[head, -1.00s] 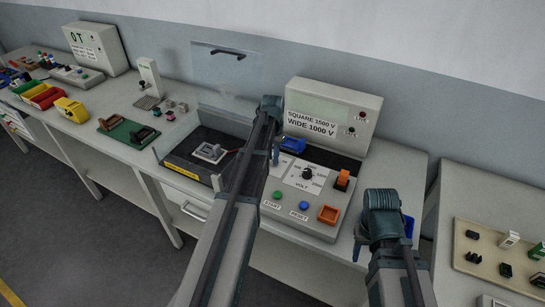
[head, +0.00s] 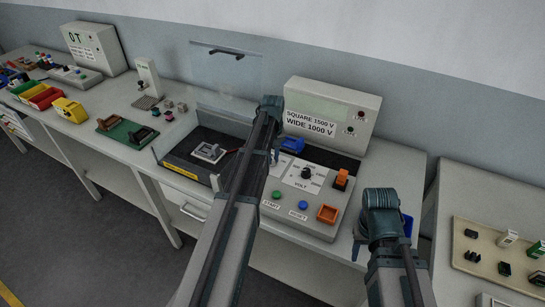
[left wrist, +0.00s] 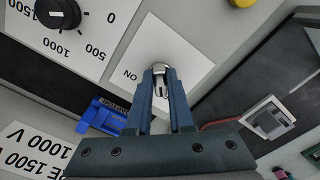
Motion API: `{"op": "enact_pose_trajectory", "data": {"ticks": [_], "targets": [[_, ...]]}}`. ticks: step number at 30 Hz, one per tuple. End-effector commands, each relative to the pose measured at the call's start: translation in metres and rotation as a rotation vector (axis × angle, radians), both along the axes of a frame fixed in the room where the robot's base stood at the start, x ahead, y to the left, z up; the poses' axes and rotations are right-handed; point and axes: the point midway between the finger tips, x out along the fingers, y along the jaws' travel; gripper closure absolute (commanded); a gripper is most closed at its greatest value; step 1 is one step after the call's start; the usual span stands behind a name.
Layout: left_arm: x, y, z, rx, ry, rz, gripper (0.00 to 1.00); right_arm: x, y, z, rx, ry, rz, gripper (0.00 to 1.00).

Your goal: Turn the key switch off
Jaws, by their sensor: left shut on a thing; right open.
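The key switch (left wrist: 161,68) shows in the left wrist view as a round metal lock with a key, on a white plate (left wrist: 184,58) marked ON. My left gripper (left wrist: 160,84) is shut on the key, its two blue-grey fingers close together around it. In the head view my left gripper (head: 273,155) is over the left part of the test panel (head: 300,219), and my arm hides the key switch there. The key's exact angle is partly covered by the fingers. My right gripper (head: 384,238) is open at the right of the panel, its fingertips partly hidden.
A blue connector (left wrist: 103,116) lies beside my left gripper. A display box (head: 331,112) stands behind.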

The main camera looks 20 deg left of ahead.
Motion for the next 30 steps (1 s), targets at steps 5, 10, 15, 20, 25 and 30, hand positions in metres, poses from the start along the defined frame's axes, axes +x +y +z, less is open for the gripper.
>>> {"op": "enact_pose_trajectory", "data": {"ticks": [5,10,15,20,25,30], "targets": [[0.0001,-0.0004,-0.0001,0.000,0.000,0.056,1.00,0.0000,0.0000,-0.0001,0.000,0.000,0.000,0.50],[0.0002,-0.0005,-0.0001,0.000,0.000,0.082,1.00,0.0000,0.0000,-0.0001,0.000,0.000,0.000,0.50],[0.0002,-0.0005,-0.0001,0.000,0.000,0.089,1.00,0.0000,0.0000,-0.0001,0.000,0.000,0.000,0.50],[0.0002,-0.0005,-0.0001,0.000,0.000,0.089,1.00,0.0000,0.0000,-0.0001,0.000,0.000,0.000,0.50],[0.0002,-0.0005,-0.0001,0.000,0.000,0.088,0.69,0.0000,0.0000,-0.0001,0.000,0.000,0.000,0.50],[0.0002,-0.0005,0.0000,0.000,0.000,0.088,0.50,0.0000,0.0000,0.0000,0.000,0.000,0.000,0.50]]}}
